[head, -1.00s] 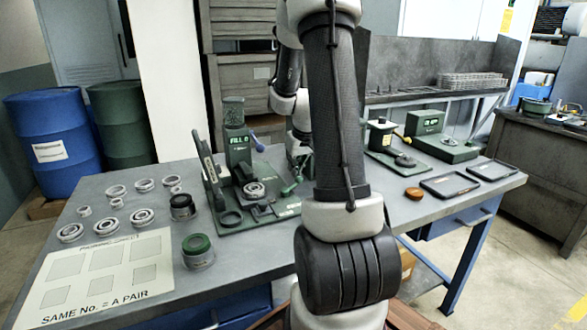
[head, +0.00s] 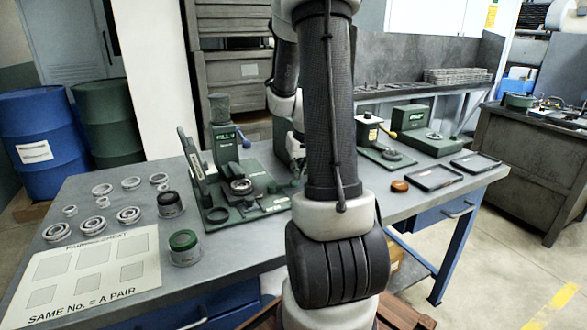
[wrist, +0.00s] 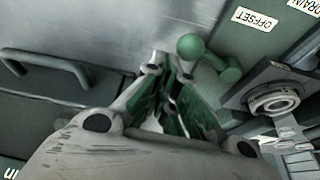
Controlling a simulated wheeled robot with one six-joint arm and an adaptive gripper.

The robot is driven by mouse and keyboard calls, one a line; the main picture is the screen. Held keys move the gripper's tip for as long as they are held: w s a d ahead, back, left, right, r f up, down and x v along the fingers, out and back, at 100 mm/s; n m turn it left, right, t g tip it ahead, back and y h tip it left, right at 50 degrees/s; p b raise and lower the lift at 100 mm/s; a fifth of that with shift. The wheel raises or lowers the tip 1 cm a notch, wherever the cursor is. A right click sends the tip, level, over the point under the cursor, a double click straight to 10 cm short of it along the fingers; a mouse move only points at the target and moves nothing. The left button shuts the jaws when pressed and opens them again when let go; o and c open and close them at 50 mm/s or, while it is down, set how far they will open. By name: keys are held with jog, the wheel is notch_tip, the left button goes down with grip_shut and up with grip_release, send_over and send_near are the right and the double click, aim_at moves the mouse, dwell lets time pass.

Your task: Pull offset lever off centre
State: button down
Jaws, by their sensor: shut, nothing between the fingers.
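The offset lever, a green arm with a round green knob (wrist: 190,46), shows in the wrist view beside the OFFSET label (wrist: 256,19) on a green plate. My gripper (wrist: 168,68) is shut and empty, its fingertips close beside the knob on its lower left. I cannot tell whether they touch it. In the head view the green machine marked FILL (head: 226,143) stands on the bench. My arm hides the gripper and most of the lever there.
A bearing ring (wrist: 273,102) sits in a holder right of the lever. Several rings and two jars, one green-lidded (head: 184,248), stand on the bench (head: 235,268) at left. A second green machine (head: 412,130) and flat black trays (head: 434,177) are at right.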

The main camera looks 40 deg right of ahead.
jog(key=shift+s+a, duration=0.25)
jog(key=shift+s, duration=0.4)
dwell(0.3)
